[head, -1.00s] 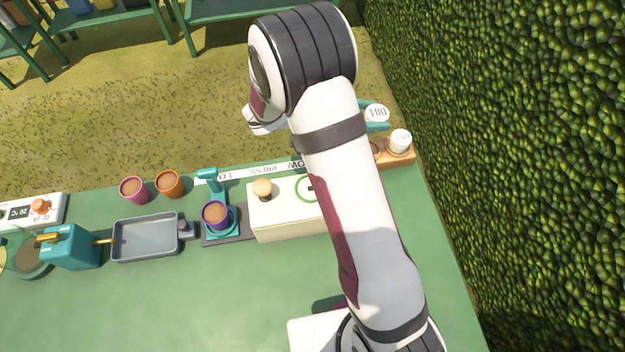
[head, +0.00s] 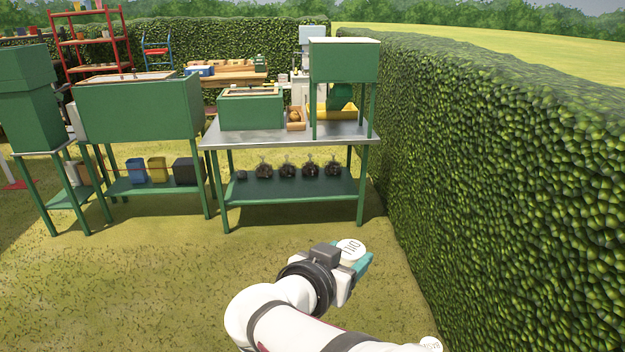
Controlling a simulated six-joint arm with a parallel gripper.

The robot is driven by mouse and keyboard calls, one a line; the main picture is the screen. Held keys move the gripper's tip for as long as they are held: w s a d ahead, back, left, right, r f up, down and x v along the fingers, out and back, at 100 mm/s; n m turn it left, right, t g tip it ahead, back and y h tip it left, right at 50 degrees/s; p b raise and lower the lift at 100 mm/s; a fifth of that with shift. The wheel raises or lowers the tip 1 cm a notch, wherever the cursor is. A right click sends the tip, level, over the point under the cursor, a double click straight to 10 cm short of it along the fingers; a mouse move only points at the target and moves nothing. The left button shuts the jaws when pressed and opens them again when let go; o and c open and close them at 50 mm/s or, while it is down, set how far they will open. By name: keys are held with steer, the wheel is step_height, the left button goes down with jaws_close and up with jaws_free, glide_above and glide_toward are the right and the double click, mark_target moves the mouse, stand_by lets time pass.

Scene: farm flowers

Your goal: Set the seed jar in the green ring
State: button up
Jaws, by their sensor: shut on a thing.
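The seed jar (head: 350,249) shows its round white lid with dark lettering that seems to read DILL. My gripper (head: 358,264), with teal fingers, is shut on this jar and holds it up, lid towards the camera. The lower part of the jar is hidden by the fingers and the wrist. The green ring is out of view now; a second earlier it showed on top of a cream box, partly behind my arm.
Another white lidded jar (head: 430,345) shows at the bottom edge. A tall hedge (head: 480,190) stands close on the right. A metal-topped bench (head: 290,133) with green boxes stands farther off, with open grass (head: 150,270) before it. The near worktop is out of view.

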steer(key=s+a+f+m+g+h, duration=0.1)
steer(key=s+f+m+g+h, duration=0.1)
steer(key=f, duration=0.4)
steer(key=s+a+f+m+g+h, duration=0.2)
steer(key=s+f+m+g, duration=0.2)
steer(key=s+f, duration=0.1)
steer(key=s+a+f+m+g+h, duration=0.2)
steer(key=s+f+m+g, duration=0.1)
steer(key=f, duration=0.5)
steer(key=shift+s, duration=0.7)
steer(key=shift+f, duration=0.65)
steer(key=shift+f, duration=0.6)
steer(key=o, duration=1.1)
